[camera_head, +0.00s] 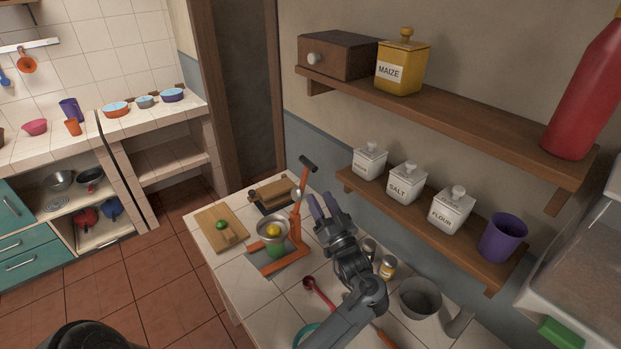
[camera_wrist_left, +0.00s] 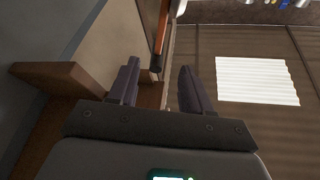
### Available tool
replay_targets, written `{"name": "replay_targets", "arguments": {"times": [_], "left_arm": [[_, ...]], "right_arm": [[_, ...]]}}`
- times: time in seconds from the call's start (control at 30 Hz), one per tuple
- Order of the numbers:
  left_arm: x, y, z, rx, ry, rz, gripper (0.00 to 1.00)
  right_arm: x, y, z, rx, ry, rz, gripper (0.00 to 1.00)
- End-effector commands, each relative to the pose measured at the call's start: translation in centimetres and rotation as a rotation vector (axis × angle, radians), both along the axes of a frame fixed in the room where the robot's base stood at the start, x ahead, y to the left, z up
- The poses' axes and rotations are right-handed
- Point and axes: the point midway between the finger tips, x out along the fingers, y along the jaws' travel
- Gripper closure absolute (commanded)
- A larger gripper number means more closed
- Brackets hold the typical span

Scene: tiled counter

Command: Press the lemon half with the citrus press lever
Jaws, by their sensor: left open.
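The citrus press (camera_head: 297,238) is orange and stands on the tiled counter, with its lever raised and the lever's black handle (camera_head: 308,163) at the top. The yellow lemon half (camera_head: 273,230) sits in the press's metal bowl, above a green cup (camera_head: 277,251). My left gripper (camera_head: 322,204) is open and empty, to the right of the press and lower in the picture than the handle. In the left wrist view, an orange bar with a dark end (camera_wrist_left: 160,42), seemingly the lever, shows between the open fingers (camera_wrist_left: 158,67), with nothing gripped. My right gripper is not in view.
A cutting board (camera_head: 221,235) with a green fruit lies left of the press. A red spoon (camera_head: 316,291), small jars (camera_head: 387,267) and a grey metal pitcher (camera_head: 420,298) stand near my left arm. A low shelf (camera_head: 430,227) with canisters runs along the wall to the right.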

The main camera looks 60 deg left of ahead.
Motion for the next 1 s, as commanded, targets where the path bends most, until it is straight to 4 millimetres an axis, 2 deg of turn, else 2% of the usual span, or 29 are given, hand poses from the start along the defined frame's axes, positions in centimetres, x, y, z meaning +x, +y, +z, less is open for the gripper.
{"name": "replay_targets", "arguments": {"times": [0.07, 0.27, 0.7, 1.0], "left_arm": [[0.5, 0.1, 0.6, -0.002, -0.026, -0.001, 0.51], [0.9, 1.5, 2.1, 0.001, -0.040, -0.002, 0.51], [1.5, 7.8, 4.6, 0.000, -0.040, -0.002, 0.51], [1.7, 9.8, 5.2, -0.001, -0.040, -0.003, 0.51]], "right_arm": [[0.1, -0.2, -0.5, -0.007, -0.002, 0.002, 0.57], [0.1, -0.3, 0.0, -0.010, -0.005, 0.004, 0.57], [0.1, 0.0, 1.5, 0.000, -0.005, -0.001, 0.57], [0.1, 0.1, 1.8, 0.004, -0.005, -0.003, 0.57]]}}
